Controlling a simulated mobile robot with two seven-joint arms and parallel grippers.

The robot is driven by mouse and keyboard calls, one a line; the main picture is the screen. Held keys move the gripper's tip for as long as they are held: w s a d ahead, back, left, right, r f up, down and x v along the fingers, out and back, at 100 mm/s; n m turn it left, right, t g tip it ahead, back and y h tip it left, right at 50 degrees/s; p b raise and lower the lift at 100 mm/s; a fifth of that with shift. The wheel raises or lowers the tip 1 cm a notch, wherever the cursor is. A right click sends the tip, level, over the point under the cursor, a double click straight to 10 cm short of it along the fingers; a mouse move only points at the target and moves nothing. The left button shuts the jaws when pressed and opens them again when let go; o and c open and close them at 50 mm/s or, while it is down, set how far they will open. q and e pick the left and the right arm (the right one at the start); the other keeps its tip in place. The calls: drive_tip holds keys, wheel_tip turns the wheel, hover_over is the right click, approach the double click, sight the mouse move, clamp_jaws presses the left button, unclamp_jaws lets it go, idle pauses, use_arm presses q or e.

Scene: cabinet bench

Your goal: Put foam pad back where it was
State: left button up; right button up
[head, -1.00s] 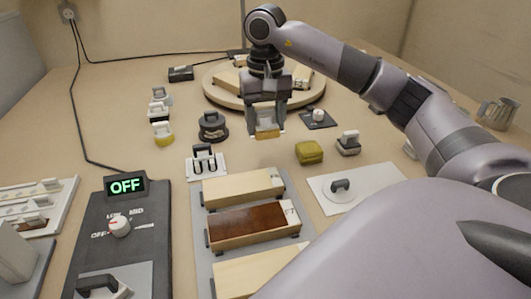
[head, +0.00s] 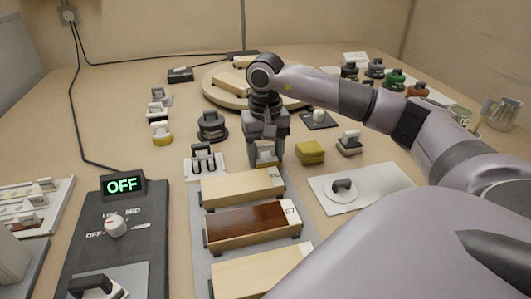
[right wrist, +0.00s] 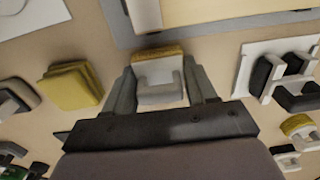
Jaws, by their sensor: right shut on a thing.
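My right gripper (head: 267,158) points down just behind the tray of blocks. It is shut on a small pad with a white U-shaped handle and a yellow layer, which I take to be the foam pad (right wrist: 158,82). In the right wrist view the pad sits between the two fingers (right wrist: 162,92). In the head view the pad (head: 266,151) is partly hidden by the fingers, and I cannot tell whether it touches the table. A yellow block-like stack (head: 310,152) lies to the right of the gripper. My left gripper is not in view.
A grey tray (head: 203,247) with long wooden blocks lies in front. A white plate with dark handles (head: 204,162) is at left. A white board with a round knob (head: 360,190) is at right. A round wooden turntable (head: 212,88) stands behind.

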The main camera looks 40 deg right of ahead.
sight(265, 145)
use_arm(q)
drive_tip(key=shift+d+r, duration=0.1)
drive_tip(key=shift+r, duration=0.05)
use_arm(e)
drive_tip(key=o, duration=0.9)
drive_tip(key=shift+f, duration=0.1)
drive_tip(key=shift+o, duration=0.2)
drive_tip(key=shift+r, duration=0.2)
wheel_tip(265, 145, up, 11)
drive_tip(key=p, duration=0.2)
drive_tip(key=shift+r+p, duration=0.2)
drive_tip(key=shift+p, duration=0.15)
drive_tip(key=shift+r, duration=0.3)
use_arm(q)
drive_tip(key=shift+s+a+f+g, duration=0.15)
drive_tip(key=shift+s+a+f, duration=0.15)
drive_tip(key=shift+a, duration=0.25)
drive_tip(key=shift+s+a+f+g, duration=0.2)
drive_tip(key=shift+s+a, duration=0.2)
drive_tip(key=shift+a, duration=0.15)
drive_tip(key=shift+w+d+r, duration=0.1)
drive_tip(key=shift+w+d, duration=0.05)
